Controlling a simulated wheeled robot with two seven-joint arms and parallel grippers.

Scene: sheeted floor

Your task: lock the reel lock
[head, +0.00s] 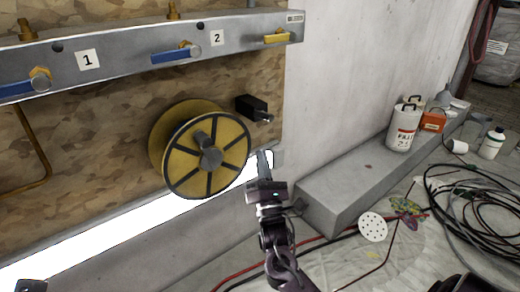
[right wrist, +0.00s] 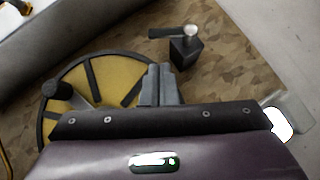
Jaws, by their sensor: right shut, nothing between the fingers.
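The yellow reel (head: 181,158) with black spokes and a grey hub is mounted on the chipboard wall. The reel lock is a small black block with a short lever (head: 252,107), just right of the reel's upper edge. In the right wrist view the reel (right wrist: 85,85) is at left and the lock (right wrist: 184,50) is above the fingers, its lever pointing left from a pale round pivot. My right gripper (head: 264,160) is shut and empty, below the lock and beside the reel's lower right rim, apart from the lock. A dark piece at the bottom left edge may be my left gripper; its fingers are hidden.
A metal rail (head: 120,58) with blue and yellow valve handles runs above the reel. A bright strip (head: 100,225) lies below it. A grey ledge (head: 350,195) holds containers at right. Black cables (head: 475,195) and a round white perforated disc (head: 373,227) lie on the sheeted floor.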

